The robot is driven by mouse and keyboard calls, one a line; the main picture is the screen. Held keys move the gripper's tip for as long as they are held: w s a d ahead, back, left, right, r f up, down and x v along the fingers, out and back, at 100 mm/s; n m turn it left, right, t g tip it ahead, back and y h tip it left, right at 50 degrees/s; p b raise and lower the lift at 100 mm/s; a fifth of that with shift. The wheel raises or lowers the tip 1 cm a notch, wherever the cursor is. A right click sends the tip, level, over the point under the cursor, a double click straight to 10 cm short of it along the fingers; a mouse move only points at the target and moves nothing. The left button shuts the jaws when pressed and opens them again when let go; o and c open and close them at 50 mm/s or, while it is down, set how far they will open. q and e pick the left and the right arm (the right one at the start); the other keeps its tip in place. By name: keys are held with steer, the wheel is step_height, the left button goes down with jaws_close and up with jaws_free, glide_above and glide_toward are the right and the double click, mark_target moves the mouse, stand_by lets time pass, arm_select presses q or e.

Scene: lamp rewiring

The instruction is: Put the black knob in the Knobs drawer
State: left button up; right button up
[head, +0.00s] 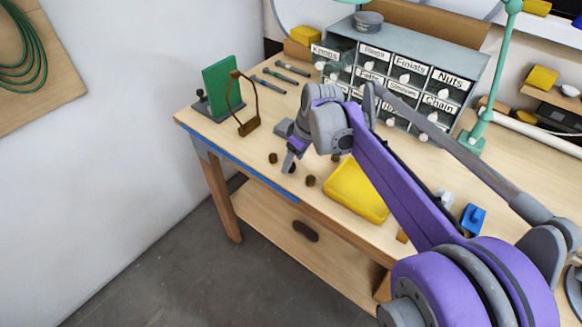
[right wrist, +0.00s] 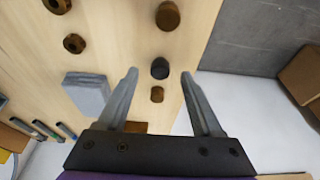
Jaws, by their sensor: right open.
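The black knob (right wrist: 160,68) lies on the wooden bench (head: 235,138), near its front edge. In the right wrist view it sits between the fingertips of my right gripper (right wrist: 160,74), with a gap on both sides. The gripper is open and points down; in the head view (head: 289,165) it largely hides the knob. My left gripper is not in view.
Several brown knobs lie close by, including one beside the black knob (right wrist: 157,94) and one farther away (right wrist: 168,15). A yellow tray (head: 357,191) lies to the right. A green board (head: 222,86) and wire frame (head: 249,126) stand at the left. A green lamp arm (head: 491,80) rises right of the cabinet.

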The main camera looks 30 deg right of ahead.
steer(key=shift+w+a+f, duration=0.1)
steer(key=shift+w+f, duration=0.15)
steer(key=shift+f, duration=0.45)
jaws_close()
